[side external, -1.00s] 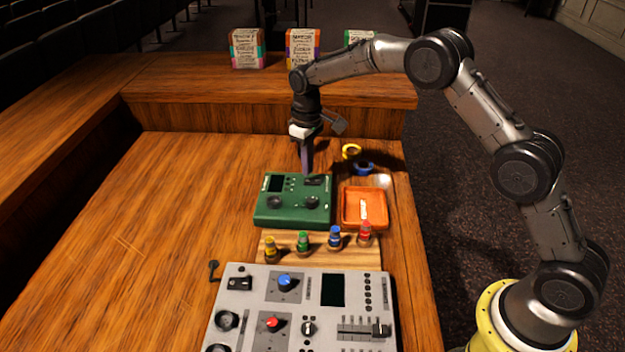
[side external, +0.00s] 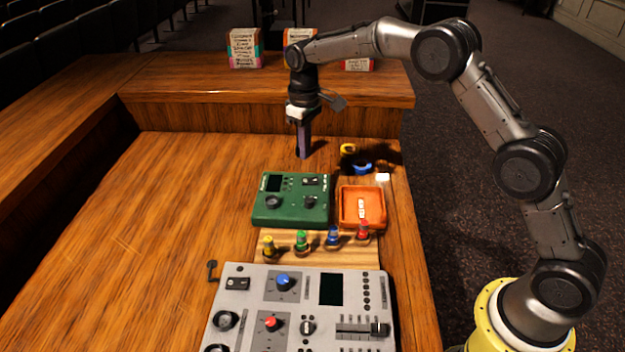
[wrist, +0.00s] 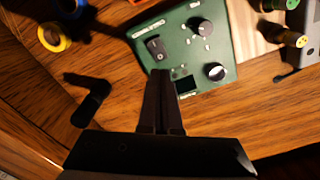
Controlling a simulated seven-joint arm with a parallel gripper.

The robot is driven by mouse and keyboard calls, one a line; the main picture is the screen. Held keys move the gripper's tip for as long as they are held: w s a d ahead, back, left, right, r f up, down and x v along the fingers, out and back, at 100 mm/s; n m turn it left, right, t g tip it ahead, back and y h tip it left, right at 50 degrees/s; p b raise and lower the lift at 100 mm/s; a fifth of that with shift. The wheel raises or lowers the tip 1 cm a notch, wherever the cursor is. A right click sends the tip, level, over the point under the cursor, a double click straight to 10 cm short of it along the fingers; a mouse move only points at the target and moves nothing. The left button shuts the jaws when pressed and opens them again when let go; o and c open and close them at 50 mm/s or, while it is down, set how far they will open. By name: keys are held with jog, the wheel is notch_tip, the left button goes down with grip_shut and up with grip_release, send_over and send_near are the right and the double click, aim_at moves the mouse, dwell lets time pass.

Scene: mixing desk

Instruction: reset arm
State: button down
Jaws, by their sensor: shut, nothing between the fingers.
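My gripper (side external: 303,156) hangs pointing down behind the green box (side external: 291,200) in the side view, shut and empty. It appears to be above the wooden desk, apart from the box. In the wrist view my gripper's closed fingers (wrist: 163,78) point toward the near edge of the green box (wrist: 190,45), which shows black knobs, a switch and a dark screen. The exact height of the fingertips over the desk is hard to tell.
A grey mixing desk (side external: 300,310) stands in front. An orange tray (side external: 345,222) holds a small whitish item. Several coloured plugs stand on a wooden strip. Yellow (side external: 348,149) and blue (side external: 362,167) rings lie behind the tray. Boxes (side external: 244,48) stand on the back ledge. The desk's left is clear.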

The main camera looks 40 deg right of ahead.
notch_tip(320, 180, up, 12)
jog(key=s+d+t, duration=0.1)
jog(key=s+t, duration=0.1)
jog(key=s, duration=0.1)
jog(key=s+d+r+t, duration=0.2)
jog(key=s+r, duration=0.8)
jog(key=s, duration=0.1)
jog(key=s+m+t, duration=0.2)
jog(key=s, duration=1.2)
jog(key=s+f, duration=0.9)
jog(key=s, duration=0.2)
jog(key=shift+d+f+m, duration=0.2)
jog(key=shift+d+m, duration=0.15)
jog(key=shift+m, duration=0.05)
jog(key=shift+s, duration=0.1)
